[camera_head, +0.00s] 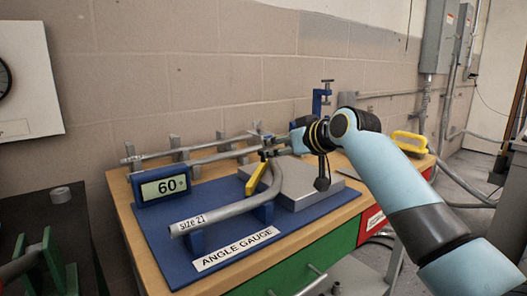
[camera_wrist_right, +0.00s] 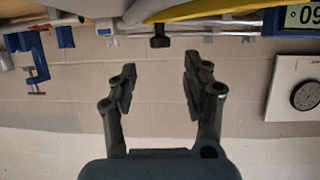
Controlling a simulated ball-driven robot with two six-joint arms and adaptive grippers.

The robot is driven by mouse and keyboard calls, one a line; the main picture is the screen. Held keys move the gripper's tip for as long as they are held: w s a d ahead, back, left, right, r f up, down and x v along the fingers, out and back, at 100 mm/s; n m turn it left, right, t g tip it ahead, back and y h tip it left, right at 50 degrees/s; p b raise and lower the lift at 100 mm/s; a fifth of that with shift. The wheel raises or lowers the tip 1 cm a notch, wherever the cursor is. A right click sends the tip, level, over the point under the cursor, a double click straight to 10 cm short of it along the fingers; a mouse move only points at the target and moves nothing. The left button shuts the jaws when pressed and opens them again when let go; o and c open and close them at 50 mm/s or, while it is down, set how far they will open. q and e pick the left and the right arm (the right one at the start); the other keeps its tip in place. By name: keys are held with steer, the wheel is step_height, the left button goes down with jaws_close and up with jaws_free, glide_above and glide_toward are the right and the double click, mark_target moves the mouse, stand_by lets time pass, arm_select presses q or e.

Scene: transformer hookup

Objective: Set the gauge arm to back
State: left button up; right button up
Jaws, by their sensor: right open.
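The angle gauge stands on a blue board (camera_head: 165,242) labelled "ANGLE GAUGE". Its display (camera_head: 164,188) reads 60°; the display also shows upside down in the right wrist view (camera_wrist_right: 303,15). A yellow gauge arm (camera_head: 257,178) rises beside a bent grey pipe (camera_head: 215,215) labelled "size 21". The yellow arm crosses the top of the right wrist view (camera_wrist_right: 205,10). My right gripper (camera_head: 264,142) is just behind the top of the yellow arm. In the right wrist view its fingers (camera_wrist_right: 159,76) are apart with nothing between them. A small black knob (camera_wrist_right: 160,38) shows beyond the fingertips. My left gripper is out of view.
Grey pipes lie on a rack (camera_head: 175,150) behind the gauge, near the brick wall. A grey block (camera_head: 318,190) lies right of the bent pipe. A blue clamp (camera_head: 320,101) and a yellow handle (camera_head: 410,141) are farther right. A dark table with green parts (camera_head: 45,255) is at left.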

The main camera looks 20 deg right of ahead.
mark_target(265, 150)
steer(key=b+x, duration=0.1)
steer(key=x, duration=0.5)
steer(key=shift+w+a+f, duration=0.1)
steer(key=shift+w+f, duration=0.05)
steer(key=shift+f, duration=0.05)
steer(key=shift+w+a+f, duration=0.1)
steer(key=shift+w+f, duration=0.1)
steer(key=shift+w, duration=0.3)
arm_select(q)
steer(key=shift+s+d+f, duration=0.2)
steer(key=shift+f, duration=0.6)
arm_select(e)
jaws_close()
